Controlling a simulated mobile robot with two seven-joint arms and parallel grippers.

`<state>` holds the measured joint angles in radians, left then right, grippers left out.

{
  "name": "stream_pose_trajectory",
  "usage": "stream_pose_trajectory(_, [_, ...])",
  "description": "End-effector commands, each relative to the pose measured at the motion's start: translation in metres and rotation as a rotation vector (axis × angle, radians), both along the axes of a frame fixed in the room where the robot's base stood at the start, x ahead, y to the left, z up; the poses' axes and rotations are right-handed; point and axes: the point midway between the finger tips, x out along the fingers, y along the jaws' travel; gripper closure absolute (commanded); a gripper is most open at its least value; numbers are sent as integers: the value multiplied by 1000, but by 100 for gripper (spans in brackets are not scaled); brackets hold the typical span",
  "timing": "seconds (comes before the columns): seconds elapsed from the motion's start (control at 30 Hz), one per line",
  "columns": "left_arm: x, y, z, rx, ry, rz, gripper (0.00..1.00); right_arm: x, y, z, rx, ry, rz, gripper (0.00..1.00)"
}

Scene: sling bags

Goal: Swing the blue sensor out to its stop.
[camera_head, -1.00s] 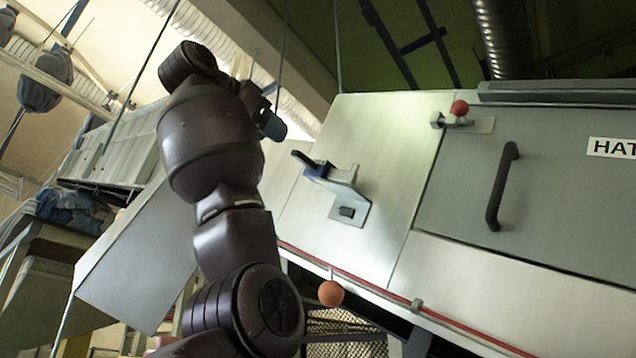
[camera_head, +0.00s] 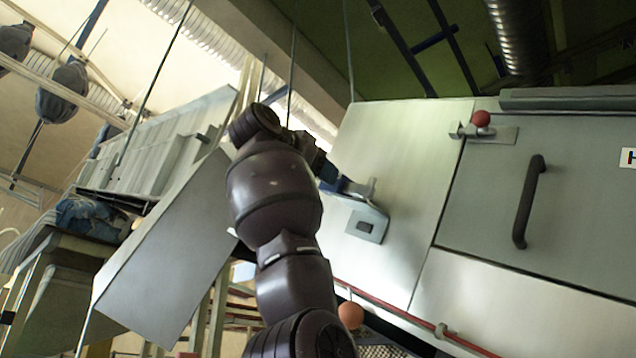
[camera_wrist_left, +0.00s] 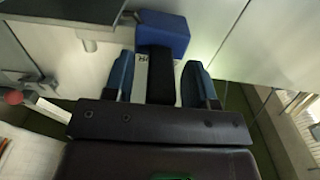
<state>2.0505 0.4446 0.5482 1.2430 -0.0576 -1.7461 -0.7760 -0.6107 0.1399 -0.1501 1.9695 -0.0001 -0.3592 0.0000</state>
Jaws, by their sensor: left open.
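The blue sensor (camera_wrist_left: 163,33) is a blue block just beyond the fingertips in the left wrist view. A dark bar (camera_wrist_left: 161,76) runs from it back between the fingers. In the head view the sensor is mostly hidden behind my left gripper (camera_head: 332,176), at a metal bracket (camera_head: 376,211) on the pale panel. My left gripper, also in the left wrist view (camera_wrist_left: 158,62), is open, with one blue finger on each side of the dark bar. I cannot tell whether either finger touches it. My right gripper is not in view.
A hatch with a dark handle (camera_head: 528,202) and a red-knobbed latch (camera_head: 481,119) is at the right. An orange ball (camera_head: 350,315) hangs below the panel, near my left arm. A grey slanted panel (camera_head: 165,250) stands left of the arm.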

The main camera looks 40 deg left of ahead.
Motion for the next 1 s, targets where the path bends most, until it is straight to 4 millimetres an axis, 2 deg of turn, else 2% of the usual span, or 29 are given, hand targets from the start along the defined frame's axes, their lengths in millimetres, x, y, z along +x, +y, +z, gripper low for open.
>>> stream_pose_trajectory(0.23, [0, 0, 0, 0, 0, 0, 50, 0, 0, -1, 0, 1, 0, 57])
stream_pose_trajectory(0.57, [0, 0, 0, 0, 0, -1, 100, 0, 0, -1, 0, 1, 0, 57])
stream_pose_trajectory(1.0, [-1, -6, -4, 0, -24, 36, 100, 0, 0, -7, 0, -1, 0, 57])
